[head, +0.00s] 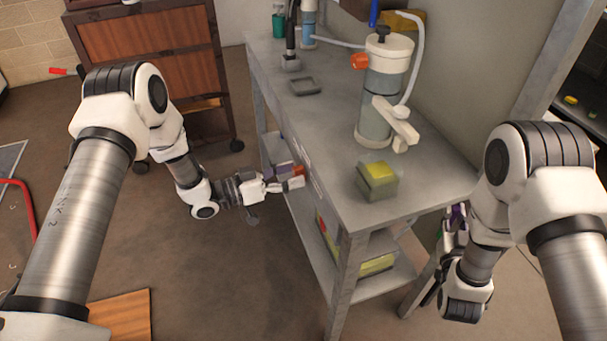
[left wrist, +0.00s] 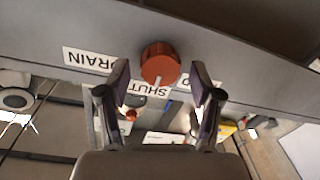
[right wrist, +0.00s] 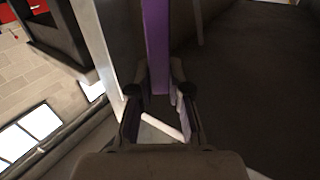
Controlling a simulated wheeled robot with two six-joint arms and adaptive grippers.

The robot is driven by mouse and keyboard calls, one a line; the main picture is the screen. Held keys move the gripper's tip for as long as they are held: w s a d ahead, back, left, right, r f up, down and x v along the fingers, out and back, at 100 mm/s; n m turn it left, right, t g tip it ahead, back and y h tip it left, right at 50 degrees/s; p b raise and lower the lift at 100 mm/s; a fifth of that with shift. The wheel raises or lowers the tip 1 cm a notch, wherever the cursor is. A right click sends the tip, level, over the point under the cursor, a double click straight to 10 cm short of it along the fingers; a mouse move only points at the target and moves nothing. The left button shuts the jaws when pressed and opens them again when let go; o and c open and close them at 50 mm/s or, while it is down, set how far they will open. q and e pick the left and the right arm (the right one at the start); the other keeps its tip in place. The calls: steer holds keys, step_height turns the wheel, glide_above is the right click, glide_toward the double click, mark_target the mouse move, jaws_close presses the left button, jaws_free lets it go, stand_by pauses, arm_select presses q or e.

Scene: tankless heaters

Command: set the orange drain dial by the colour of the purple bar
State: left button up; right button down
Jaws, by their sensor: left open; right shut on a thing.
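The orange drain dial (left wrist: 160,66) is on the grey bench's front edge, its pale pointer mark toward the SHUT label (left wrist: 150,90). A DRAIN label (left wrist: 88,60) is left of it; another label is mostly hidden by a finger. In the head view the dial (head: 298,170) shows small beside my left gripper (head: 290,184). In the left wrist view my left gripper (left wrist: 160,90) is open, fingers either side of the dial; contact cannot be told. My right gripper (right wrist: 158,95) is shut on the upright purple bar (right wrist: 156,40), which shows partly in the head view (head: 457,214).
The grey bench (head: 330,120) carries a clear tank with a white lid (head: 385,85), a green-yellow sponge block (head: 377,180) and a small dark tray (head: 304,86). A brown cabinet (head: 150,50) stands behind my left arm. The floor left of the bench is mostly clear.

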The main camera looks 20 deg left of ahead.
arm_select(q)
steer(key=shift+w+d, duration=0.15)
steer(key=shift+d, duration=0.1)
steer(key=c, duration=1.1)
steer(key=shift+c, duration=0.2)
steer(key=shift+m, duration=0.3)
steer(key=m+b, duration=0.1)
steer(key=m, duration=0.5)
steer(key=shift+b, duration=0.3)
arm_select(e)
steer(key=shift+f, duration=0.8)
arm_select(q)
steer(key=m+b, duration=0.1)
steer(key=m, duration=0.4)
steer(key=shift+d+f+m+h+b, duration=0.1)
steer(key=shift+m+h+b, duration=0.2)
steer(key=shift+h, duration=0.1)
arm_select(e)
steer(key=shift+f, duration=0.8)
arm_select(q)
steer(key=o, duration=1.1)
